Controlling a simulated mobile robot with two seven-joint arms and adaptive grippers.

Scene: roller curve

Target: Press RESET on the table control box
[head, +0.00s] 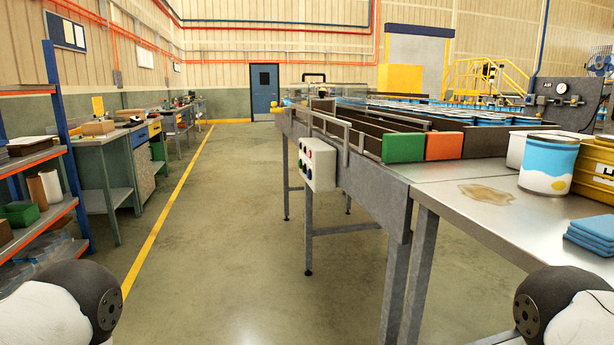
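The control box (322,165) is a pale grey box fixed to the side of the metal conveyor table, right of the picture's middle. Its left-facing side carries several small buttons, with red and green among them. The labels are too small to read, so I cannot tell which button is RESET. Neither of my grippers is in view; only rounded links of my arms show at the bottom left and bottom right corners, well apart from the box.
The metal table (440,200) bears a green block (403,148), an orange block (444,146), a brown puddle (487,193), a blue-and-white can (549,164) and blue cloths (592,234). A shelf rack (35,165) stands left. The floor (225,230) between is clear.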

